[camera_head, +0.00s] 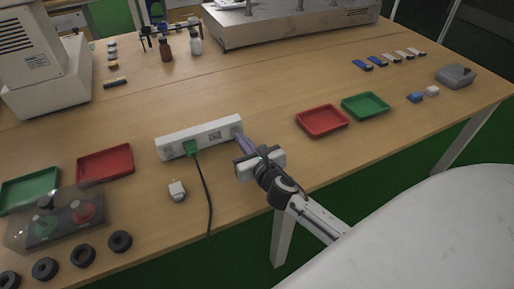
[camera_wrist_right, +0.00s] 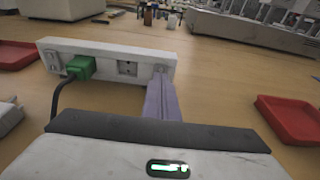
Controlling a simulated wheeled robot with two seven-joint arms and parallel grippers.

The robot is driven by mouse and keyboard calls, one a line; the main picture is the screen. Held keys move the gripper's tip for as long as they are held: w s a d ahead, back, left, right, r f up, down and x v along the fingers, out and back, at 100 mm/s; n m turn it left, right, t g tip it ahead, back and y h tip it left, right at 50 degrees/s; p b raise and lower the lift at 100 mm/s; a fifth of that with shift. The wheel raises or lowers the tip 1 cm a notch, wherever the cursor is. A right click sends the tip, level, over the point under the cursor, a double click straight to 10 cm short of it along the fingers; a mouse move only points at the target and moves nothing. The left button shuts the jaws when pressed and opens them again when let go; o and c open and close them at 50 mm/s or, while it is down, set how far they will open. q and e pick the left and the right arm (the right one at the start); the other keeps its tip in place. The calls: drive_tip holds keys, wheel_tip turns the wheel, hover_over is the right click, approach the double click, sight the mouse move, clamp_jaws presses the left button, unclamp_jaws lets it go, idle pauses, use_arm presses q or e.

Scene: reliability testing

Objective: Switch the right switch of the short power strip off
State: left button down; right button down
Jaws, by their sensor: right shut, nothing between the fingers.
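The short power strip (camera_head: 200,137) is white and stands on the wooden table, its socket face toward me. A green plug (camera_head: 191,149) with a black cord sits in its left part. My right gripper (camera_head: 239,136) is shut, with its fingertips at the right end of the strip. In the right wrist view, the strip (camera_wrist_right: 110,62) shows an empty socket, and the shut fingers (camera_wrist_right: 160,75) reach its right end, where the right switch (camera_wrist_right: 159,69) is mostly hidden behind them. I cannot tell if they touch it. My left gripper is not in view.
A white adapter (camera_head: 177,190) and the black cord (camera_head: 207,200) lie in front of the strip. Red (camera_head: 322,121) and green (camera_head: 365,105) trays stand to the right. A button box (camera_head: 62,222) and several black rings (camera_head: 46,268) are at the left front.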

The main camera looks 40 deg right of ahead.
drive_tip(key=r+p+v, duration=0.1)
drive_tip(key=r+v, duration=0.1)
drive_tip(key=v, duration=0.9)
drive_tip(key=shift+r, duration=0.2)
drive_tip(key=shift+w+d, duration=0.1)
